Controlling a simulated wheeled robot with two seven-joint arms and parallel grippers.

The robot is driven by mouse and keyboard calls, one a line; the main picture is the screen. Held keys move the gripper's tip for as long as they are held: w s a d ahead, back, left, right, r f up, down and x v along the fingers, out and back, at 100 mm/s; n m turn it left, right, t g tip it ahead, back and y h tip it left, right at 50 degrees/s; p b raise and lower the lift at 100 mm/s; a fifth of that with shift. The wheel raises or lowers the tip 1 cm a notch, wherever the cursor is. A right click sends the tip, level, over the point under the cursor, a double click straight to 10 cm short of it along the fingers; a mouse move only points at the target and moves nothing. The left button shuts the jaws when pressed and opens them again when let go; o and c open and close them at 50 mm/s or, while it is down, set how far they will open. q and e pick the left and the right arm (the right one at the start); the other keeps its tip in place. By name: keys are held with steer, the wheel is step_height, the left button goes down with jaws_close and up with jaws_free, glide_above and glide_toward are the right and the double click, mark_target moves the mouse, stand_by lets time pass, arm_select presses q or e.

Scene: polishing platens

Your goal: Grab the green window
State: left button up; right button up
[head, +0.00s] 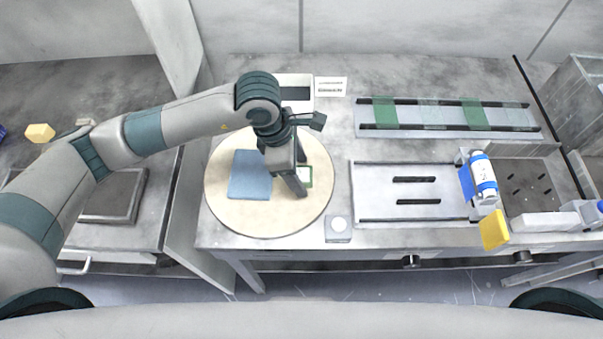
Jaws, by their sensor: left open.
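The green window (308,174), a small green-framed square with a pale centre, lies on the round beige platen (265,222). My left gripper (299,188) points down over the platen, just left of the window, and its fingers hide part of the window's left side. The gripper is open; I cannot tell whether a finger touches the window. A folded blue cloth (250,175) lies on the platen left of the gripper. My right gripper is not in view.
A rack with green and clear plates (450,116) stands at the back right. A metal slotted tray (380,205) is right of the platen. A white-and-blue bottle (484,180) and a yellow block (494,230) are further right.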

mark_target(306, 174)
arm_select(q)
steer(key=c, duration=1.2)
steer(key=shift+r, duration=0.15)
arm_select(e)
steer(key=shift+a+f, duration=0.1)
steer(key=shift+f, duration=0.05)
